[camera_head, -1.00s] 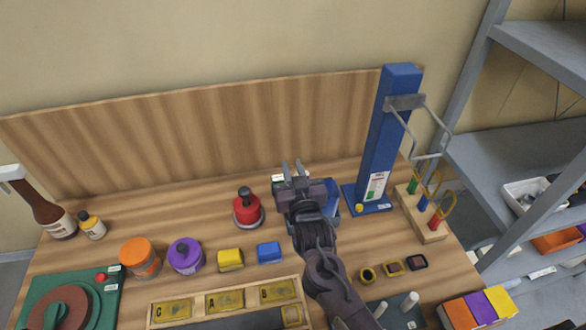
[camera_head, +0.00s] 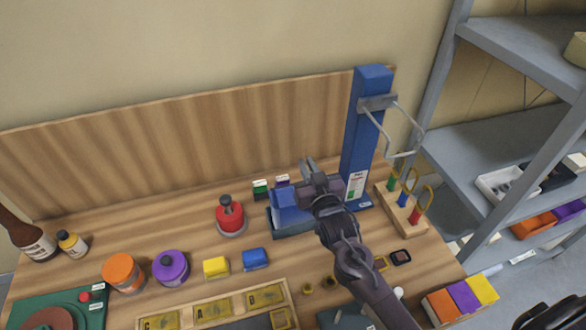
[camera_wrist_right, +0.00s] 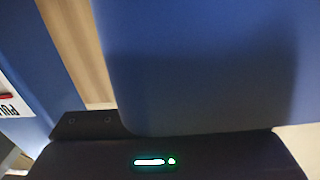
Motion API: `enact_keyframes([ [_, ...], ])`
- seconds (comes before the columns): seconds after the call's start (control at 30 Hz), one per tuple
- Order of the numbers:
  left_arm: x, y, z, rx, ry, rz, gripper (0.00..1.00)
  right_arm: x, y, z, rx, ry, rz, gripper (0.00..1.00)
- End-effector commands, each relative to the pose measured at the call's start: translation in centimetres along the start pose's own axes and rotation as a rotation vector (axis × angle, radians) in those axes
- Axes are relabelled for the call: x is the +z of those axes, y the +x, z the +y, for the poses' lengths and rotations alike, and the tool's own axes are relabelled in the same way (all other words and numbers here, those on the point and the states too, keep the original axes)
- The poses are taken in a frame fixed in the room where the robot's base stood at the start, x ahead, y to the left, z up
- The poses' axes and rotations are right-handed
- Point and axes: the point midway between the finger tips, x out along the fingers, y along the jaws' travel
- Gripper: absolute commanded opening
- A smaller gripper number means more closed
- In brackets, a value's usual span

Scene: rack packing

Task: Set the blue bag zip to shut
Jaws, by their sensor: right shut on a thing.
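The blue bag (camera_head: 288,207) appears to be the blue block in a dark holder at the back of the bench, in the head view. My right gripper (camera_head: 311,167) is over its right end, between it and the blue column. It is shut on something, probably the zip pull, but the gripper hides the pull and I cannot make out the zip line. In the right wrist view a large plain blue surface (camera_wrist_right: 200,65), probably the bag, fills the upper right. My left gripper is not in view.
A tall blue column (camera_head: 366,130) with a grey wire handle stands just right of the gripper; its "PULL" label shows in the wrist view. A red knobbed weight (camera_head: 230,218) stands left of the bag. A wooden peg rack (camera_head: 403,212) stands right. Wooden backboard (camera_head: 180,150) behind.

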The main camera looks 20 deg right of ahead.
Motion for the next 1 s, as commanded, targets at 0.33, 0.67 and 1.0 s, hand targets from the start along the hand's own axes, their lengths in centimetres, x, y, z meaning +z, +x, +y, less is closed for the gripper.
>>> enact_keyframes([
  [0.33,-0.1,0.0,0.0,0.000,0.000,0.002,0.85,0.0,0.0,0.1,0.001,0.000,0.000,0.22],
  [0.67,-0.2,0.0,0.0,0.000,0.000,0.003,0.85,0.0,0.0,0.0,0.001,0.000,0.000,0.33],
  [1.0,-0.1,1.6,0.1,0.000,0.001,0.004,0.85,0.5,-4.2,0.0,0.000,0.001,-0.002,0.33],
])
